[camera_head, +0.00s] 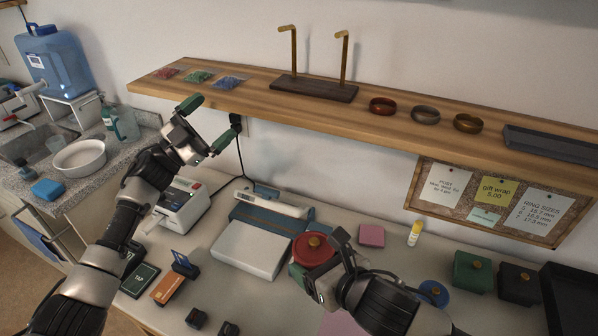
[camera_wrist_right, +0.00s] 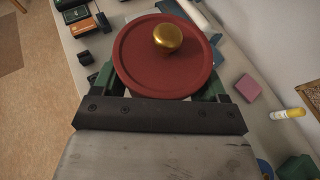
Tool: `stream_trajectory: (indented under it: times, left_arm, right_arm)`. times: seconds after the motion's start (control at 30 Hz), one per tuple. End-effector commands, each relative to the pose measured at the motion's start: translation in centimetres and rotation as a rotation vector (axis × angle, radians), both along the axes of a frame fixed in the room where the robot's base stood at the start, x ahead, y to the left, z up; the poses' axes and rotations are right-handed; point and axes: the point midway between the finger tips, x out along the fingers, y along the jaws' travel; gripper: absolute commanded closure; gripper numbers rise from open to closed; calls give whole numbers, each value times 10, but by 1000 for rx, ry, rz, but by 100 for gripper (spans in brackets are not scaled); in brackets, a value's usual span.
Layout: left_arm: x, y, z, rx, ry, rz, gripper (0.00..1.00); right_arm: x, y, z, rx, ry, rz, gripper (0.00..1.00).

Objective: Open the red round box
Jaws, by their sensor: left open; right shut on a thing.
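The red round box (camera_head: 312,246) has a flat red lid with a gold knob. The lower part of the box is hidden. My left gripper (camera_head: 207,123) is open and empty, raised near the shelf edge.
A wooden shelf (camera_head: 380,118) runs above the counter. A blue and white device (camera_head: 255,240) stands left of the box. A pink block (camera_head: 371,235), a glue stick (camera_head: 414,233), a green box (camera_head: 472,271) and a dark box (camera_head: 519,284) are to the right.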

Motion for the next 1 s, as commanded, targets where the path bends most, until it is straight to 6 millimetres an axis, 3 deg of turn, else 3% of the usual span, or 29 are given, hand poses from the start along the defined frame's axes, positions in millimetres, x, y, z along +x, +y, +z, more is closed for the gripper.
stream_trajectory:
  times: [0.03,0.2,0.3,0.4,0.53,0.7,0.83,1.0]
  left_arm:
    - [-9,-28,15,45,-30,-95,0]
    - [-55,-115,42,268,-86,-436,0]
    - [-92,-162,46,484,-93,-651,0]
    - [-131,-195,36,792,-58,-847,0]
    - [-161,-204,15,1205,41,-969,0]
    - [-173,-189,-2,1616,188,-957,0]
    - [-174,-178,-5,1771,256,-917,0]
    - [-178,-176,-17,1818,282,-905,0]
  right_arm:
    - [0,0,0,1,-1,0,67]
    - [0,0,0,0,0,0,67]
    - [0,0,0,0,0,0,67]
    - [0,0,0,0,0,0,67]
    - [0,0,0,0,0,0,67]
    - [0,0,0,0,0,0,67]
    - [0,0,0,0,0,0,67]
    - [0,0,0,0,0,0,67]
